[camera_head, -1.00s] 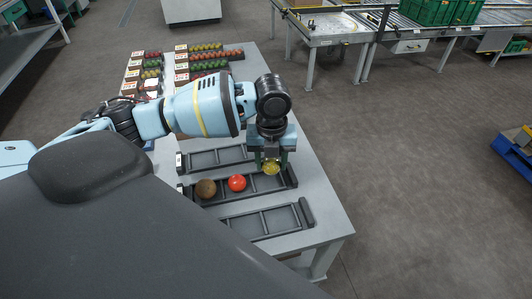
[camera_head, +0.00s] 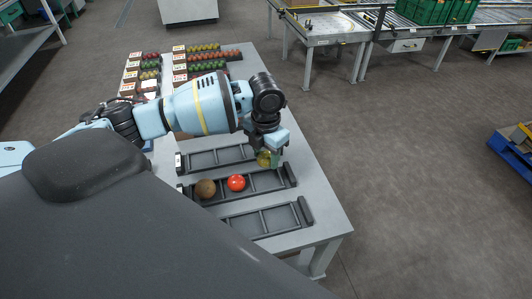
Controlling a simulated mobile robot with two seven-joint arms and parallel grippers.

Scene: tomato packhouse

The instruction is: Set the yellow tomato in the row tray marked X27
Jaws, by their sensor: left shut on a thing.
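My left gripper (camera_head: 268,152) is shut on the yellow tomato (camera_head: 264,159). It holds the tomato near the right end of the far row tray (camera_head: 213,157); I cannot tell whether the tomato touches that tray. The middle row tray (camera_head: 258,187) holds a brown tomato (camera_head: 205,188) and a red tomato (camera_head: 236,183). The near row tray (camera_head: 304,211) looks empty in its visible part. The tray marks are too small to read, so I cannot tell which one is X27. My right gripper is not in view.
Small boxes of tomatoes (camera_head: 204,57) stand at the far end of the grey table (camera_head: 325,222). My dark body covers the lower left. A conveyor with green crates (camera_head: 421,10) and a blue pallet (camera_head: 512,155) stand apart from the table.

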